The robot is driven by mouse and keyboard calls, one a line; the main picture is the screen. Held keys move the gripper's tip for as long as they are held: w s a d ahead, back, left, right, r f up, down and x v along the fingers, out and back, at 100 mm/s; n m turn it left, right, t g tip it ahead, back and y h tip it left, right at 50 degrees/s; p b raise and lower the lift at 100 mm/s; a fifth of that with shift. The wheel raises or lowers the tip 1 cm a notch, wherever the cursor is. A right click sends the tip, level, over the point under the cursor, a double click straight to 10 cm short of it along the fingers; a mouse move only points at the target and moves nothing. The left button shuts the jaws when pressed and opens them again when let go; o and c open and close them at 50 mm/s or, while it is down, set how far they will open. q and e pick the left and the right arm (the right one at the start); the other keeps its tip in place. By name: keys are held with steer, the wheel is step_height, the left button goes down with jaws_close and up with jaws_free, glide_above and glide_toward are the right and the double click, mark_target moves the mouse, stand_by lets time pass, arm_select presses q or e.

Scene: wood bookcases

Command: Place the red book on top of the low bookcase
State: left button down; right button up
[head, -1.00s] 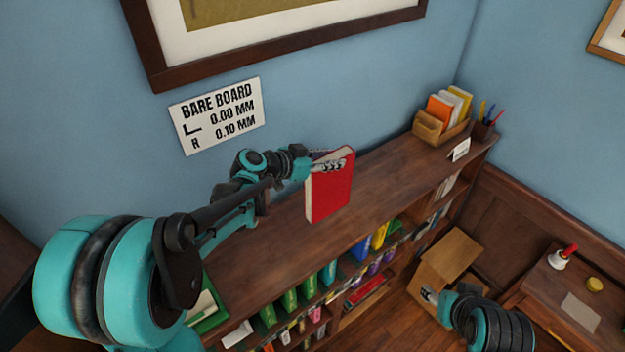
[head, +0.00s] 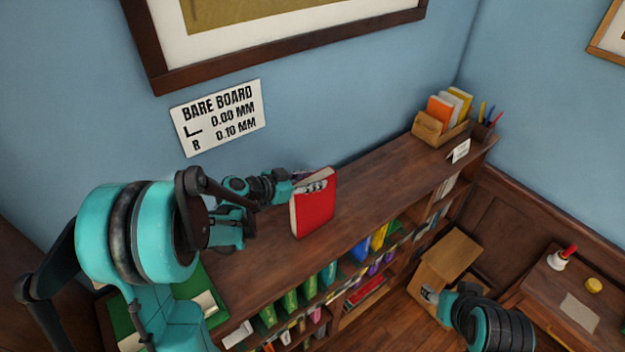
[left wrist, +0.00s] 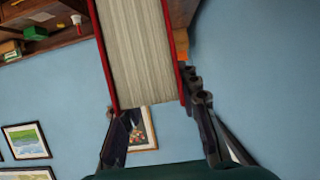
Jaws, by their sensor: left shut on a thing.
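The red book (head: 314,212) is upright at the top of the low bookcase (head: 375,186), near the middle of its length. My left gripper (head: 314,182) is shut on the upper part of the red book. In the left wrist view the book (left wrist: 141,50) shows its pale page block and red covers between my two fingers (left wrist: 160,128). Whether the book's lower edge touches the bookcase top is hard to tell. My right gripper (head: 430,295) is low at the right, away from the bookcase top; its fingers are too small to read.
A wooden holder with folders (head: 440,122), a pen cup (head: 483,131) and a small white card (head: 459,151) stand at the bookcase's far right end. Coloured books fill the shelves below. A cardboard box (head: 447,262) stands on the floor. The top between book and holder is clear.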

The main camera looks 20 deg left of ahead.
arm_select(q)
steer(key=c, duration=1.1)
jaws_free()
steer(key=shift+f, duration=0.1)
